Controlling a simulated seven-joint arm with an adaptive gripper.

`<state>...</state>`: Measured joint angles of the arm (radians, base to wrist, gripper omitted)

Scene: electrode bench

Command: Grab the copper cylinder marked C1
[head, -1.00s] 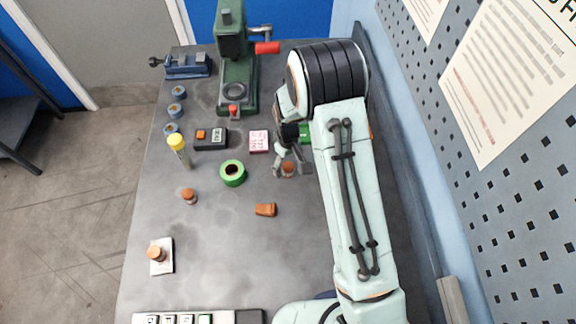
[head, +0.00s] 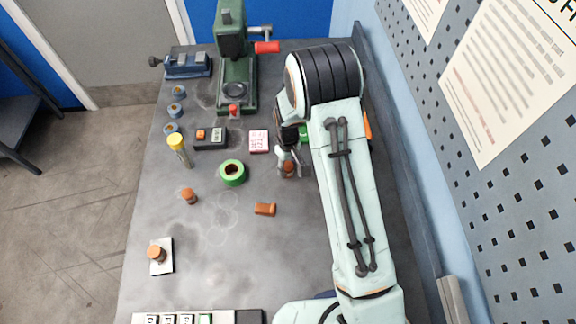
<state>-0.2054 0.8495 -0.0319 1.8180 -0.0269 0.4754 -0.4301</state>
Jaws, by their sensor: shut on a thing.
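Several copper cylinders are in the head view, and no C1 mark is readable on any of them. One copper cylinder (head: 287,171) is between the fingers of my gripper (head: 287,164), right of the green ring. My gripper is shut on it, and the fingers partly hide it. Another copper cylinder (head: 189,196) stands upright at the left. A third copper cylinder (head: 265,209) lies on its side mid-table. Another copper cylinder (head: 157,253) stands on a white plate (head: 166,266) at the front left.
A green press (head: 234,60) and blue vise (head: 187,65) are at the back. The grey table (head: 215,285) is clear at front centre.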

